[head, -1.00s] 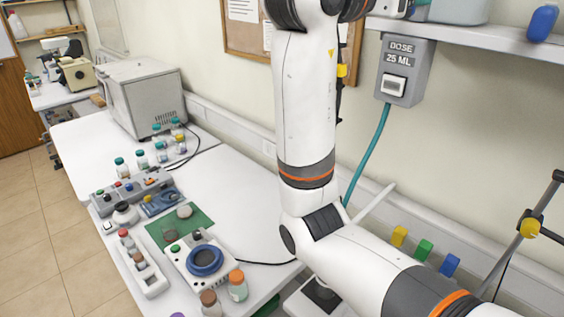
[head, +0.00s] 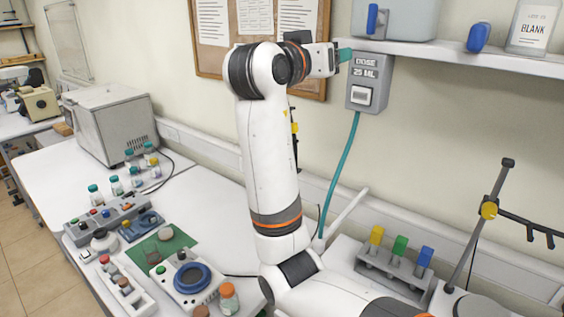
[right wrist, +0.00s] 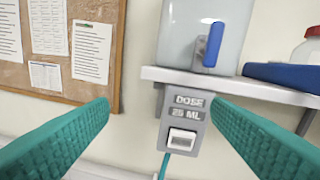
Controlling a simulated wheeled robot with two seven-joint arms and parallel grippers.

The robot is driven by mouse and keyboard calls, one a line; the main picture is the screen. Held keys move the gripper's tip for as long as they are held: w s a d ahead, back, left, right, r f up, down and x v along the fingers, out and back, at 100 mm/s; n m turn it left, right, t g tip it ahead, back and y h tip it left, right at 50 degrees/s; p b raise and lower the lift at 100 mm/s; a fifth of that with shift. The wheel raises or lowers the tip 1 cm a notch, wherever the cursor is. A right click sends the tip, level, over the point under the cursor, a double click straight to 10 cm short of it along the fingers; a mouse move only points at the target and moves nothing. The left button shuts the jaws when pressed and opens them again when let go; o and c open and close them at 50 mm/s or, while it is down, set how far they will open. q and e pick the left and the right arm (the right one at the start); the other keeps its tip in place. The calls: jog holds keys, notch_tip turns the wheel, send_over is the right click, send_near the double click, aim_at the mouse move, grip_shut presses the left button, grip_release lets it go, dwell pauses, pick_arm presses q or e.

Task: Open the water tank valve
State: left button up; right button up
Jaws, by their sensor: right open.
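The water tank (head: 405,22) is a pale grey-blue container on the wall shelf, cut off by the top of the head view. Its valve has an upright blue handle (head: 372,18) on the tank's front. In the right wrist view the tank (right wrist: 180,35) and blue handle (right wrist: 213,45) are ahead, above the gripper. My right gripper (head: 345,55) is level with the top of the grey dose box, below the handle. In the right wrist view its teal fingers (right wrist: 160,108) are wide apart with nothing held. My left gripper is not in view.
The grey dose box (head: 368,80) with a white switch hangs under the shelf (head: 450,55), with a teal hose below. A blue object (head: 478,37) and a bottle labelled BLANK (head: 533,27) stand farther right. A corkboard (right wrist: 60,50) is on the wall at left.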

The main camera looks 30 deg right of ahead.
jog(key=w+a+f+n+y, duration=0.1)
jog(key=w+f+n, duration=0.1)
jog(key=f, duration=0.6)
jog(key=w+a+f+n+t+y, duration=0.1)
jog(key=w+f+n+y, duration=0.1)
jog(key=f, duration=0.6)
jog(key=w+a+f+n+t+y+b, duration=0.1)
jog(key=w+f+n+y, duration=0.1)
jog(key=f, duration=0.5)
jog(key=shift+w+a+f+n, duration=0.4)
jog(key=shift+w+n, duration=0.1)
jog(key=shift+w, duration=0.3)
